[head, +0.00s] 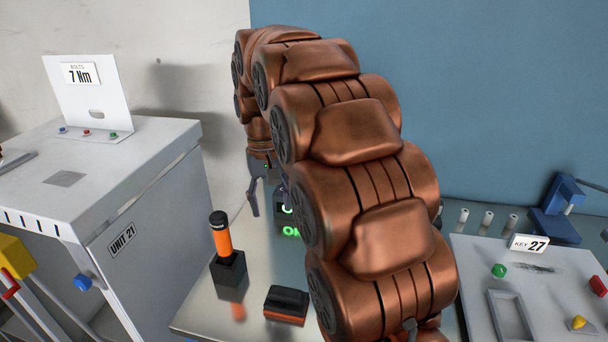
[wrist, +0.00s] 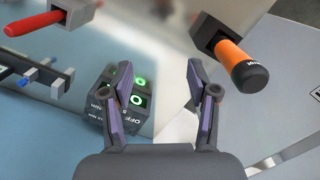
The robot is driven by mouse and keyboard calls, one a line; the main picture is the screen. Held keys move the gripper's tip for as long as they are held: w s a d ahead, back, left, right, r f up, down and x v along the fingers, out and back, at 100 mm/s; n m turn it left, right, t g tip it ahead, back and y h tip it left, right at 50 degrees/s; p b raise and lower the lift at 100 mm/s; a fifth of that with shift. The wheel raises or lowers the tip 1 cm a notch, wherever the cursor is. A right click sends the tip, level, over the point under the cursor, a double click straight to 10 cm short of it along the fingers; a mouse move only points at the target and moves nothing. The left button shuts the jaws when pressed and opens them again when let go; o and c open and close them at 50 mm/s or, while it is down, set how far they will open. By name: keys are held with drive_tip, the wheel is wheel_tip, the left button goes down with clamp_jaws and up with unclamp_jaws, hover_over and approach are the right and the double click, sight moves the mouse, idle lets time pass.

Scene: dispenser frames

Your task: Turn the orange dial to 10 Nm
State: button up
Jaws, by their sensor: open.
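An orange cylinder with a black cap (head: 222,234) stands upright in a black block on the metal table in the head view. It also shows at the upper right of the wrist view (wrist: 236,56). I cannot make out a scale or a setting on it, nor tell whether it is the dial. My gripper (head: 268,196) points down behind it, partly hidden by my arm. In the wrist view my gripper (wrist: 160,82) is open and empty, with the orange cylinder beyond the right finger, apart from it.
A dark box with green lights (wrist: 112,108) and OFF lettering sits behind the left finger. A black-and-orange block (head: 287,301) lies at the table's front. A sign reading 7 Nm (head: 80,74) stands on a grey cabinet (head: 150,160). A panel (head: 475,262) is at right.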

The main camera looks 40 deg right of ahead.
drive_tip(key=w+d+m+p, duration=0.1)
drive_tip(key=w+d, duration=0.4)
drive_tip(key=d, duration=0.1)
drive_tip(key=w+d+f+m+p, duration=0.1)
drive_tip(key=w+d, duration=0.5)
drive_tip(key=d, duration=0.1)
drive_tip(key=w+d+f+m+t+p, duration=0.1)
drive_tip(key=w+d, duration=0.4)
drive_tip(key=d, duration=0.1)
drive_tip(key=shift+w+d, duration=0.2)
drive_tip(key=shift+d, duration=0.1)
drive_tip(key=shift+w+d+f, duration=0.1)
drive_tip(key=shift+d, duration=0.25)
drive_tip(key=shift+f+b, duration=0.55)
drive_tip(key=shift+f, duration=0.8)
drive_tip(key=shift+f+p, duration=0.9)
drive_tip(key=shift+f, duration=1.6)
clamp_jaws()
